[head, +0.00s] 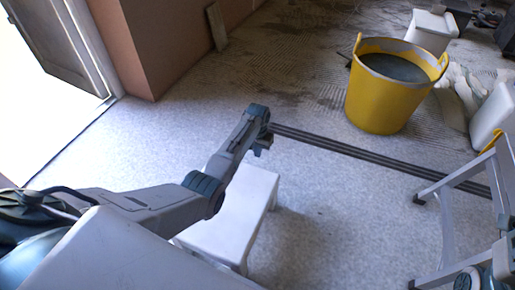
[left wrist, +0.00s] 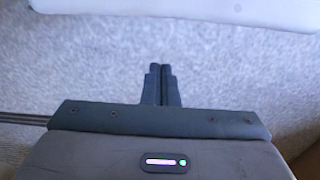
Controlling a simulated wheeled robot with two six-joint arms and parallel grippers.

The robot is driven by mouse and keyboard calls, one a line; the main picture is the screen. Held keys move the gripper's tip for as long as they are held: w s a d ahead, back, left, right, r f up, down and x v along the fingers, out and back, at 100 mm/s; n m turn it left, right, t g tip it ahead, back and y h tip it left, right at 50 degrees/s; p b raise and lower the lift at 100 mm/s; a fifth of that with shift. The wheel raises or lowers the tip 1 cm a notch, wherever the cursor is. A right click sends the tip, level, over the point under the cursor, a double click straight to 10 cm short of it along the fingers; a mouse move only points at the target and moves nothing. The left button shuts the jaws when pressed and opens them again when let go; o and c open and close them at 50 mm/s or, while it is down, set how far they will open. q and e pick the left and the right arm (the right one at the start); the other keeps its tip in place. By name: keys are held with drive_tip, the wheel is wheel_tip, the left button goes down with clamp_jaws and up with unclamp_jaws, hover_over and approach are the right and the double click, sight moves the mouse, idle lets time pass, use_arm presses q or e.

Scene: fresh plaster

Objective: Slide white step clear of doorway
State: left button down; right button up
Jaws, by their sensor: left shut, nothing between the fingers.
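The white step (head: 240,208) stands upright on the floor in the lower middle of the head view, partly hidden by my left arm. It also shows as a pale band along the top of the left wrist view (left wrist: 200,10). My left gripper (head: 262,148) hangs near the step's far edge. Its fingers (left wrist: 162,72) are shut and empty, with carpet showing between their tips and the step. The doorway (head: 62,112) is at the left, with bright light and an open door (head: 58,42). My right gripper does not show clearly.
A yellow bucket (head: 378,105) of grey plaster stands at upper right. A metal ladder (head: 450,215) stands at the right. A dark strip (head: 370,155) lies between it and my left gripper. Floor between the step and doorway looks clear. A brown wall corner (head: 150,50) juts beside the door.

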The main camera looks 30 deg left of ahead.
use_arm(q)
drive_tip(key=shift+s+f, duration=0.25)
drive_tip(key=shift+s, duration=0.8)
drive_tip(key=shift+s+f, duration=0.25)
drive_tip(key=shift+s, duration=0.75)
